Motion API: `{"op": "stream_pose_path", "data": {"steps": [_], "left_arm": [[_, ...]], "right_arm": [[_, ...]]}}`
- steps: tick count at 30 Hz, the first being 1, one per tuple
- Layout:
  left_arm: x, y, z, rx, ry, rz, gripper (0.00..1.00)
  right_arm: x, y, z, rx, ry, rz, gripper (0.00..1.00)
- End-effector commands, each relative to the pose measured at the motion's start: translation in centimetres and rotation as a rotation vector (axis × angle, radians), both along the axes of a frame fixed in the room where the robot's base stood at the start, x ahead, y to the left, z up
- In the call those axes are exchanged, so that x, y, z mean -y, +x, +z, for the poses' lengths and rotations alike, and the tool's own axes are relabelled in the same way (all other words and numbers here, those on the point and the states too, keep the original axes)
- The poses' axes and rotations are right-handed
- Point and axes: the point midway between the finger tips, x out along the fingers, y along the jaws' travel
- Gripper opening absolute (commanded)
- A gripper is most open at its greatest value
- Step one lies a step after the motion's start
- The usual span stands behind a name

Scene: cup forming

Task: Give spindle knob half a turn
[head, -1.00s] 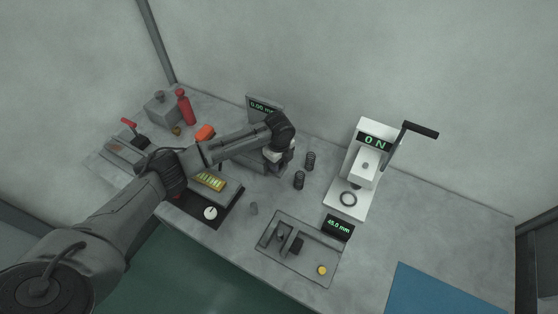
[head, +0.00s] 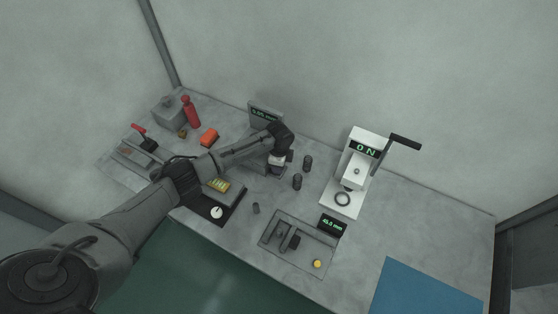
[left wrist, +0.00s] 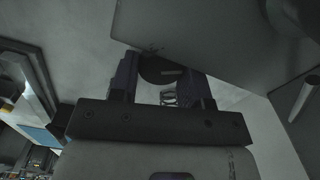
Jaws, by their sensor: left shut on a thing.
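The spindle knob (left wrist: 158,70) is a dark round piece with a pale line on its face, seen in the left wrist view. My left gripper (left wrist: 163,82) is shut on it, one finger on each side. In the head view my left gripper (head: 276,161) points down at the grey device with the green display (head: 265,115) at the back of the bench. My own wrist hides the knob there. The display's digits are too blurred to read surely. My right gripper is not in view.
Dark springs (head: 298,181) stand just right of the gripper. A white lever press (head: 347,200) marked ON stands farther right. A grey tray (head: 285,262) lies in front.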

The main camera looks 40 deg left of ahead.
Motion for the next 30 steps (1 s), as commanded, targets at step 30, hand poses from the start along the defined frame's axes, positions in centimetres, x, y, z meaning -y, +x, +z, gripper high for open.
{"op": "stream_pose_path", "data": {"steps": [30], "left_arm": [[0.02, 0.10, 0.82, 0.003, -0.001, 0.026, 0.54]], "right_arm": [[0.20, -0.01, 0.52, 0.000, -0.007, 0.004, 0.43]]}}
